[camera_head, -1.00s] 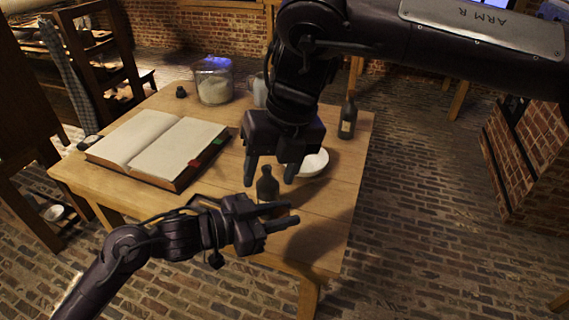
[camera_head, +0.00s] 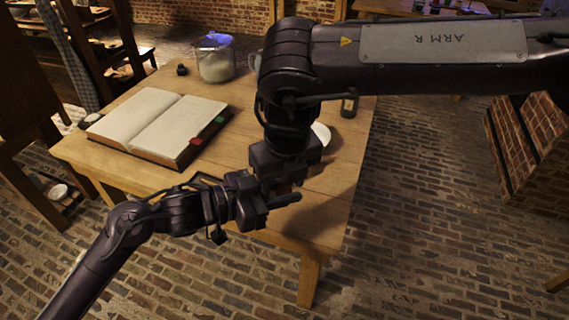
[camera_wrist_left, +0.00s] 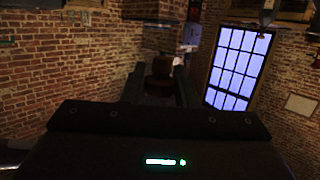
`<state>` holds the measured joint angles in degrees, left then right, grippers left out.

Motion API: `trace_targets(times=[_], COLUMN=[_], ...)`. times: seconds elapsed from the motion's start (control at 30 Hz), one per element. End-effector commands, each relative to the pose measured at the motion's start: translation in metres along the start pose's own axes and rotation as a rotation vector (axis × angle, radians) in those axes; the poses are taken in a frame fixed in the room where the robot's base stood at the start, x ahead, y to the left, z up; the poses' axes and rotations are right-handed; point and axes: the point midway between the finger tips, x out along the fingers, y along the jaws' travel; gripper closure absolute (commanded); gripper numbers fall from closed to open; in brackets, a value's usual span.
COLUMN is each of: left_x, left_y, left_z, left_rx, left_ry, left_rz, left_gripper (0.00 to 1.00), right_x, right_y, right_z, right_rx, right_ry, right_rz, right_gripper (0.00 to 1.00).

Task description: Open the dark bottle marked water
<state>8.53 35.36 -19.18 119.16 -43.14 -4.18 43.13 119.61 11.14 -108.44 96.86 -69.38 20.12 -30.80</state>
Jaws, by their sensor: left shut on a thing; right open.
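My left gripper (camera_head: 282,202) is at the near part of the table, its jaws shut on a dark bottle. In the head view that bottle is mostly hidden behind my grippers. The left wrist view shows a dark bottle (camera_wrist_left: 161,68) with a brownish top, upright between the fingers. My right gripper (camera_head: 284,180) is open and points down right above the left one, around or just over the bottle's top; I cannot tell whether it touches. A second dark bottle (camera_head: 349,104) with a pale label stands at the table's right edge. I cannot read any label.
An open book (camera_head: 160,128) lies on the left of the wooden table (camera_head: 325,205). A glass jar (camera_head: 215,62) of pale contents stands at the back. The table's front right corner is clear.

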Motion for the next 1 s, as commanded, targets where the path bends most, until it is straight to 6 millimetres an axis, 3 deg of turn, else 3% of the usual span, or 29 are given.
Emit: trace_targets(times=[0.17, 0.47, 0.8, 0.9, 0.93, 1.0], left_x=[0.0, 0.0, 0.0001, 0.0001, 0.0002, 0.0002], left_y=[0.0, 0.0, 0.0, 0.0, 0.0001, 0.0], left_z=[-0.0001, 0.0, -0.0001, -0.0001, -0.0001, -0.0001], left_rx=[0.0, 0.0, 0.0, 0.0, 0.0, 0.0], left_ry=[0.0, 0.0, 0.0, 0.0, 0.0, 0.0], left_rz=[0.0, 0.0, 0.0, 0.0, 0.0, 0.0], left_gripper=[1.0, 1.0, 1.0, 1.0, 0.7, 0.6], right_x=[0.0115, 0.0129, 0.0126, 0.0124, 0.0124, 0.0125], right_y=[-0.0003, -0.0001, 0.0008, 0.0015, 0.0018, 0.0016], right_z=[0.0002, 0.0004, 0.0003, 0.0002, 0.0003, 0.0003], right_rx=[0.001, 0.001, 0.0, -0.002, -0.002, -0.002], right_ry=[-0.001, -0.001, -0.001, -0.001, -0.002, -0.002], right_rz=[-0.001, 0.0, 0.002, 0.004, 0.004, 0.004], right_gripper=[0.46, 0.48, 0.92, 0.94, 0.94, 0.94])
